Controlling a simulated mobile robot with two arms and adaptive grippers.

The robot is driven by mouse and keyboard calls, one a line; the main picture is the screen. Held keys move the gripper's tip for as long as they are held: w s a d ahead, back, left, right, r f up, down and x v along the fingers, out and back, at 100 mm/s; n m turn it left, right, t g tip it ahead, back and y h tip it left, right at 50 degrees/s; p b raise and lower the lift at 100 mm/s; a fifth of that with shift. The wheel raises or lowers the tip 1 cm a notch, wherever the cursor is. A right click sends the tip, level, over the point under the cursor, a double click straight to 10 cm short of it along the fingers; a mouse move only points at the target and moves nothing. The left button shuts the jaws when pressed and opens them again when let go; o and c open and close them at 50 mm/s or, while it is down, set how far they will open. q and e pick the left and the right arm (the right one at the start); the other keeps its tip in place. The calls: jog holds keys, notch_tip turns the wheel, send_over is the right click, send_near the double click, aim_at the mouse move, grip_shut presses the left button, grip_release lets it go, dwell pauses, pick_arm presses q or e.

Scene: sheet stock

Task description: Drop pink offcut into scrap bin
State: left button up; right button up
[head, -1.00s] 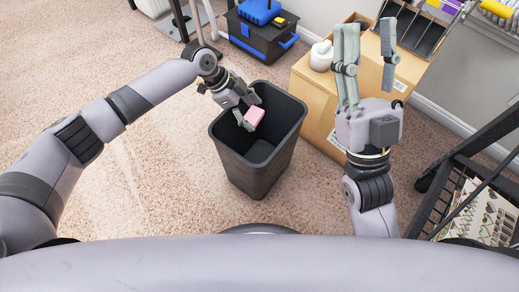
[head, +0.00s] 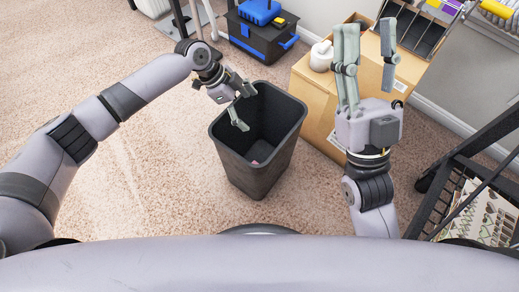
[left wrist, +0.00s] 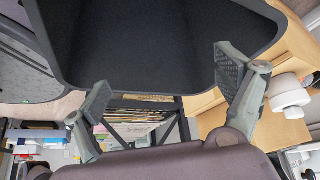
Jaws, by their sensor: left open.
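The pink offcut (head: 255,162) lies low inside the dark scrap bin (head: 258,178), only a small pink patch showing past the near wall. My left gripper (head: 245,108) is open and empty, over the left part of the bin's mouth. In the left wrist view its two fingers (left wrist: 164,82) are spread with nothing between them, and the bin's rim and dark inside (left wrist: 150,85) fill the upper part. The offcut is not visible there.
A cardboard box (head: 316,93) with a white jar (head: 321,56) on it stands right of the bin. A black and blue toolbox (head: 262,38) is behind. A black rack (head: 470,185) stands at right. Carpet left of the bin is clear.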

pick_arm(q)
jog(key=v, duration=1)
